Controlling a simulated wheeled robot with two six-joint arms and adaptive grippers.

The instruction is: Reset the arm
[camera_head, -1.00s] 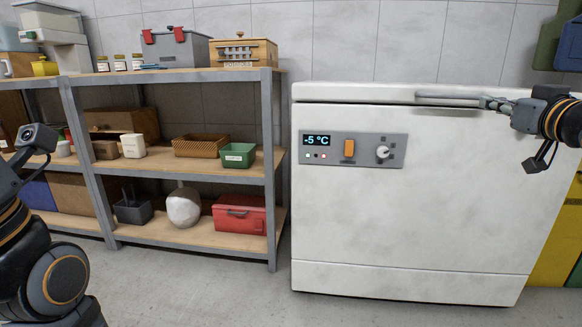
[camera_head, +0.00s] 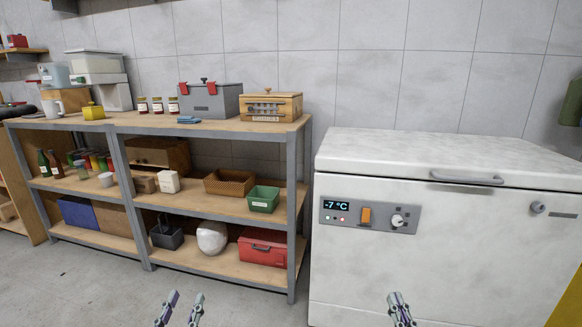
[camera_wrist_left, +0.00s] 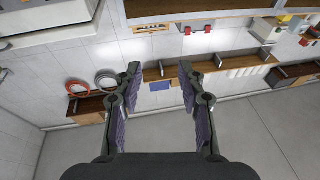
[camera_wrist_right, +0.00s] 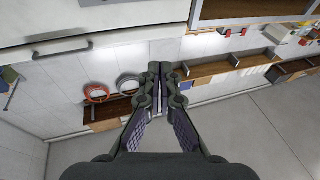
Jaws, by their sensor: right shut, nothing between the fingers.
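My left gripper (camera_head: 179,309) points up from the bottom edge of the head view, left of centre. In the left wrist view its two fingers (camera_wrist_left: 160,75) are wide apart with nothing between them. My right gripper (camera_head: 401,309) shows at the bottom of the head view, in front of the white chest freezer (camera_head: 450,258) and clear of its handle (camera_head: 467,178). In the right wrist view its fingertips (camera_wrist_right: 160,69) meet, empty. The freezer lid (camera_head: 410,156) is down. Its display (camera_head: 336,206) reads -7 °C.
A metal-framed shelf unit (camera_head: 290,255) stands left of the freezer, holding a red box (camera_head: 262,247), a green bin (camera_head: 263,199) and a grey toolbox (camera_head: 210,102). Coiled hoses (camera_wrist_left: 105,80) lie on a shelf in the left wrist view. Grey floor (camera_head: 90,295) lies open in front.

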